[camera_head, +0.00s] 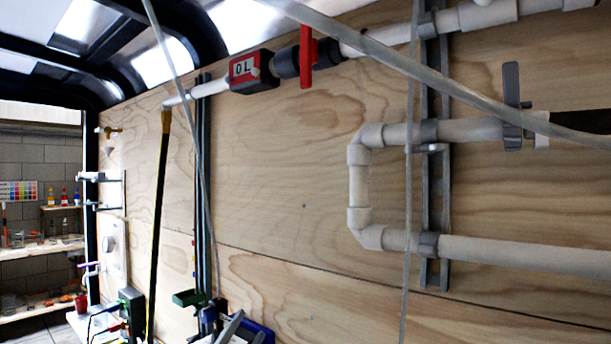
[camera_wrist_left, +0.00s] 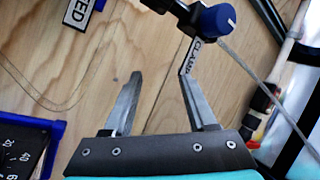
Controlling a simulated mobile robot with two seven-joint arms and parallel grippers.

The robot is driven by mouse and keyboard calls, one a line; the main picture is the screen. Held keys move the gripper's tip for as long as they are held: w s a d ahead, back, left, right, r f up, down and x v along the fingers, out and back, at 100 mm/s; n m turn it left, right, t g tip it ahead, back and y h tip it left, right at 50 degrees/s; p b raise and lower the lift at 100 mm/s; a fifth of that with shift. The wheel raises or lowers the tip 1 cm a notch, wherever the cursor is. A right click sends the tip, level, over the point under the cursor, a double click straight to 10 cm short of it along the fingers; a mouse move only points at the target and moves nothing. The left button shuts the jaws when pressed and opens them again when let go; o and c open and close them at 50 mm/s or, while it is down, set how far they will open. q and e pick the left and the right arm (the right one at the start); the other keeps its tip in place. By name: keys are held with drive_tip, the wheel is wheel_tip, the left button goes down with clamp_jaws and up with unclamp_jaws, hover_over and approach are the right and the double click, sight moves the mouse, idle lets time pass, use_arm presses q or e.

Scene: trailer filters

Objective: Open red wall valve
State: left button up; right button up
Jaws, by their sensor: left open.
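The red wall valve handle (camera_head: 307,57) stands upright across the upper white pipe run, on a dark valve body (camera_head: 286,64). Beside it on the left is a red and black meter (camera_head: 252,70) with a small display. My right gripper is not seen.
Clear hoses cross in front of the wall. A looped pipe (camera_head: 358,190) and a grey lever (camera_head: 511,85) are at right. Shelves (camera_head: 40,245) stand far left.

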use_arm(q)
drive_tip(key=s+d+r+m+h, duration=0.1)
drive_tip(key=d+r+m+h, duration=0.2)
drive_tip(key=r+m+h, duration=0.45)
drive_tip(key=s+d+r+m+h, duration=0.1)
drive_tip(key=d+r+m+h, duration=0.25)
drive_tip(key=r, duration=0.75)
drive_tip(key=m+g+y+p, duration=0.2)
drive_tip(key=m+g+y, duration=0.35)
drive_tip(key=m, duration=1.35)
approach(304, 71)
drive_tip(key=shift+g+h, duration=0.25)
drive_tip(key=shift+h, duration=0.1)
drive_tip(key=p+x, duration=0.5)
drive_tip(key=x, duration=0.4)
drive_tip(key=shift+w+r, duration=0.1)
drive_tip(key=shift+w, duration=0.3)
drive_tip(key=shift+w+d+p, duration=0.3)
drive_tip(key=shift+w+p, duration=0.1)
drive_tip(key=shift+w, duration=0.05)
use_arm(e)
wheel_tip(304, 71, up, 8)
use_arm(q)
drive_tip(key=shift+c, duration=0.3)
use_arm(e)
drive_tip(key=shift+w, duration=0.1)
use_arm(q)
clamp_jaws()
